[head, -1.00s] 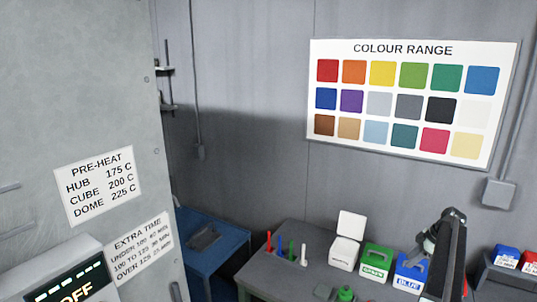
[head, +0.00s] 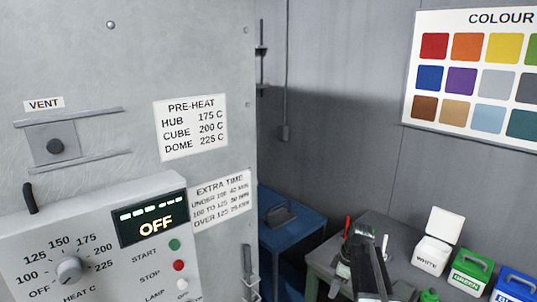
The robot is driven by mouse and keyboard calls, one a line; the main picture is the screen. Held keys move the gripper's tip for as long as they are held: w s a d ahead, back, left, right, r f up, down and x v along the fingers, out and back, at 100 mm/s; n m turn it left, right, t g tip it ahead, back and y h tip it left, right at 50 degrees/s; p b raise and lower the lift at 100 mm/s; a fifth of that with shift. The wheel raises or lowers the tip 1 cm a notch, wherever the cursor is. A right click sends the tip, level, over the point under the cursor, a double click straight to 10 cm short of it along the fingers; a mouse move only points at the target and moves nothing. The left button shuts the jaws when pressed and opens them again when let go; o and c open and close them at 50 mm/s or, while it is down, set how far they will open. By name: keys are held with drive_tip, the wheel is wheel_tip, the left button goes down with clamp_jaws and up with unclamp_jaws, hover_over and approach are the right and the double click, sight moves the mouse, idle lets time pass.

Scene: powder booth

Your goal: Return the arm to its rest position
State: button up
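My arm (head: 370,262) rises from the bottom edge at lower right in the head view, dark and folded, with its upper joint in front of the grey bench. Its end is small and partly covered by its own links, so I cannot make out the fingers or whether they hold anything. The arm hides part of the row of coloured sticks; a red stick (head: 347,227) shows beside it.
On the grey bench (head: 398,232) are an open white box (head: 432,255), a green box (head: 470,268) and a blue box (head: 514,285). A colour chart (head: 475,75) hangs on the wall.

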drive_tip(key=s+a+f+m+h+b, duration=0.1)
drive_tip(key=s+a+f+m+b, duration=0.2)
drive_tip(key=s+a, duration=0.6)
drive_tip(key=s+m, duration=0.1)
drive_tip(key=m, duration=0.2)
drive_tip(key=s+d+m+h, duration=0.1)
drive_tip(key=s+m, duration=0.1)
drive_tip(key=m, duration=0.1)
drive_tip(key=s+m+p, duration=0.1)
drive_tip(key=s+m, duration=0.1)
drive_tip(key=m, duration=0.2)
drive_tip(key=shift+s+d+f+h, duration=0.2)
drive_tip(key=shift+d+f+h, duration=0.1)
drive_tip(key=shift+d, duration=0.1)
idle(0.9)
